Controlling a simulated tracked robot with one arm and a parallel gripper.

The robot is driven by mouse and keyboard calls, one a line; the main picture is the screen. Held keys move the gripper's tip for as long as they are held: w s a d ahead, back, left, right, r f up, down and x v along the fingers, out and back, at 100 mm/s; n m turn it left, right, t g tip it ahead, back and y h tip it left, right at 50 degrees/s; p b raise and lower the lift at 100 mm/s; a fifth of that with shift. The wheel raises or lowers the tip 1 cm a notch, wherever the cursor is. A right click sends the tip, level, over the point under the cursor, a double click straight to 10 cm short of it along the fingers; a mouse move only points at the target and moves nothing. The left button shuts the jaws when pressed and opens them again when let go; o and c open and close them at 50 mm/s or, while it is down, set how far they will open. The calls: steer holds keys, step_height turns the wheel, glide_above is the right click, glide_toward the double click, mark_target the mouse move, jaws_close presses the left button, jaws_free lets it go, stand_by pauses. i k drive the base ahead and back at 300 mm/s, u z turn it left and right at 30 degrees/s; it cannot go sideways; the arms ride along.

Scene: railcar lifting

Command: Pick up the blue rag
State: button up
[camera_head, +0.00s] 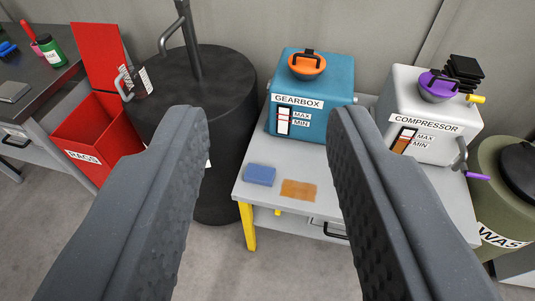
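The blue rag (260,175) is a small flat folded block lying on the grey table (247,194), near its front left corner. My gripper (265,125) is open, with two dark textured fingers reaching up from the bottom of the view. Nothing is between the fingers except the view of the table beyond. The rag shows in the gap between them, apart from both, and is fully visible.
Behind stand a blue gearbox (335,85) and a white compressor (400,90). A black drum (232,100) and red rags bin (95,125) stand left, a green waste barrel (490,150) right.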

mark_target(262, 175)
steer(key=i, duration=0.4)
steer(key=u, duration=0.05)
steer(key=k, duration=1.3)
steer(key=z, duration=0.7)
steer(key=i, duration=2.2)
steer(key=u, duration=0.85)
